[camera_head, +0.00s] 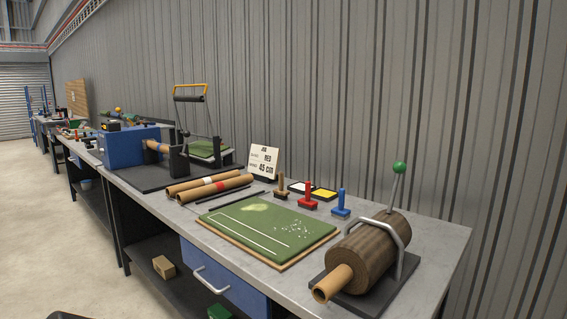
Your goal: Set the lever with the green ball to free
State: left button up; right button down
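The lever with the green ball (400,168) stands at the right end of the bench. Its thin metal rod rises, tilted slightly right, from beside a brown wooden-looking roller (368,250). A bent grey metal bar (380,229) arches over the roller. A cardboard tube (332,284) sticks out of the roller's front end, and the unit sits on a dark base plate. Any free or locked marking is not visible. Neither of my grippers shows in this view.
On the grey bench (437,252), a green turf mat (262,228) lies left of the roller. Behind it stand a red stamp (307,198), a blue stamp (341,205) and a job card (263,161). Cardboard tubes (208,186) and a blue machine (128,146) are farther left.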

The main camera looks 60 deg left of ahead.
aim_at(399, 168)
jog(key=u, duration=1.7)
